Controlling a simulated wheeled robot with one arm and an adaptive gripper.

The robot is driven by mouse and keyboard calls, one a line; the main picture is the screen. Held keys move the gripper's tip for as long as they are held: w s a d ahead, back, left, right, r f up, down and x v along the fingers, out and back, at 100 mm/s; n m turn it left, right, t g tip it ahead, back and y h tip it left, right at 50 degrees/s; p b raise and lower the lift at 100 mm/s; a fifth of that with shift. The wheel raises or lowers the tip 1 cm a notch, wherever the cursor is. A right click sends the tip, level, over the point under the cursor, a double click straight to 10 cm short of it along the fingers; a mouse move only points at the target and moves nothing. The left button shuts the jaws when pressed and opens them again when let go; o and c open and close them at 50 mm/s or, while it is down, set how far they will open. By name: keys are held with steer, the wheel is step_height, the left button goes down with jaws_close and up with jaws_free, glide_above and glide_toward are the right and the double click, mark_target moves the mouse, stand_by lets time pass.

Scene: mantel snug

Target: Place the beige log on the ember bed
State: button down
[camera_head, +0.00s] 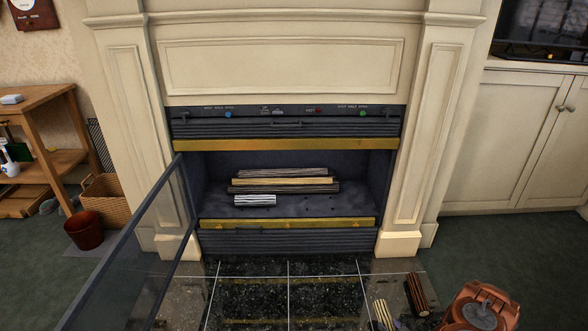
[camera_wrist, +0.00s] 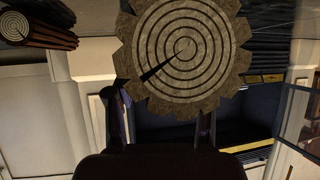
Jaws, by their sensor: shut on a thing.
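In the wrist view, my gripper (camera_wrist: 158,100) is shut on a log with a pale beige ringed end (camera_wrist: 185,45) and rough bark. The log's end faces the camera and hides what lies behind it. In the head view, the ember bed (camera_head: 320,207) is the dark floor inside the open fireplace. Dark and tan logs (camera_head: 284,181) lie across it, with a short pale grey log (camera_head: 255,200) at the front left. A beige striped log (camera_head: 382,313) shows at the bottom edge; I cannot tell whether it is the held one. My fingers do not show clearly there.
A glass door (camera_head: 140,250) stands swung open at the fireplace's left. A gold bar (camera_head: 290,223) edges the opening's front. A dark brown log (camera_head: 417,294) is at the hearth's right. The black tiled hearth (camera_head: 255,290) is clear in the middle. A basket (camera_head: 104,198) stands left.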

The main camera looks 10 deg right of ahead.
steer(key=w+r, duration=0.7)
steer(key=r, duration=0.1)
steer(key=shift+w+a, duration=0.15)
steer(key=shift+w, duration=0.25)
steer(key=w+a+r+m+h, duration=0.1)
steer(key=w+a+r, duration=0.4)
steer(key=r, duration=0.5)
steer(key=w+a+r, duration=0.4)
steer(key=r, duration=0.7)
steer(key=s+a+r, duration=0.2)
steer(key=a+r, duration=0.5)
steer(key=r, duration=0.2)
steer(key=s+a+r, duration=0.2)
steer(key=a+r, duration=0.5)
steer(key=r, duration=0.2)
step_height(320, 180, up, 35)
steer(key=p, duration=3.5)
